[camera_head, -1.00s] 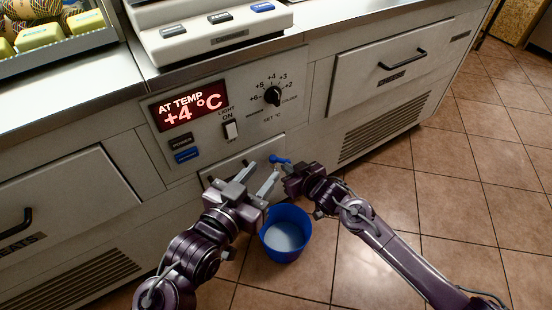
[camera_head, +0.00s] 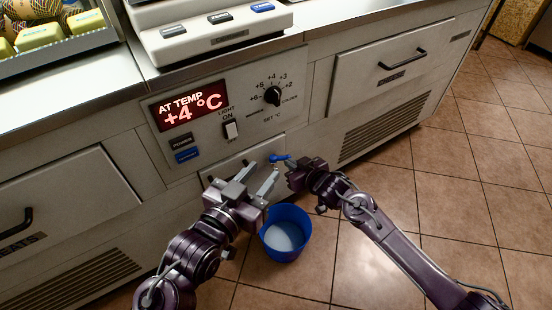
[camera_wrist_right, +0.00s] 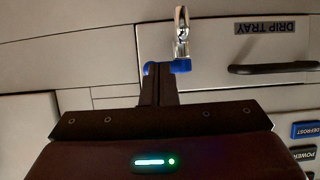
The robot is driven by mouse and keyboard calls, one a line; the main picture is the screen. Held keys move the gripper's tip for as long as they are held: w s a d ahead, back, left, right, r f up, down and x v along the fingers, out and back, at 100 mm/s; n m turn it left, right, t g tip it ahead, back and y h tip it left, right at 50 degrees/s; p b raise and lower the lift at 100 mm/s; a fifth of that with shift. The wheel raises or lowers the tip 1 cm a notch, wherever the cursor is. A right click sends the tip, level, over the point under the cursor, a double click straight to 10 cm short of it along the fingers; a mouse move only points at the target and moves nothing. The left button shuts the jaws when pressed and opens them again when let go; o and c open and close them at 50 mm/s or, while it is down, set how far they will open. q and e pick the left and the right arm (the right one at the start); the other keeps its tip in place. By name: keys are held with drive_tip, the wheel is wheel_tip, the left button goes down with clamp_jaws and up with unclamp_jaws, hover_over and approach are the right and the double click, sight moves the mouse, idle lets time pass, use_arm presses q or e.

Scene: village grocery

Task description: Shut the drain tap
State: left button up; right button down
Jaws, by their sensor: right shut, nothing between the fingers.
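The drain tap has a blue lever (camera_head: 280,158) and sits low on the front of the counter, above the blue bucket (camera_head: 285,252). In the right wrist view its silver spout (camera_wrist_right: 182,32) shows with the blue lever (camera_wrist_right: 182,66) right at my fingertips. The lever lies roughly across the picture. My right gripper (camera_head: 290,168) is shut with nothing between its fingers; its fingertips (camera_wrist_right: 156,68) are against or very close to the lever, and partly cover it. My left gripper (camera_head: 262,176) is open and empty, left of the tap and above the bucket.
The bucket stands on the tiled floor with pale liquid inside. A drip tray handle (camera_wrist_right: 272,68) is beside the tap. The control panel with a temperature display (camera_head: 190,107) and dial (camera_head: 272,96) is above. The floor to the right is clear.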

drive_tip(key=shift+w, duration=0.6)
drive_tip(key=shift+w+a, duration=0.1)
drive_tip(key=shift+w, duration=0.35)
idle(0.4)
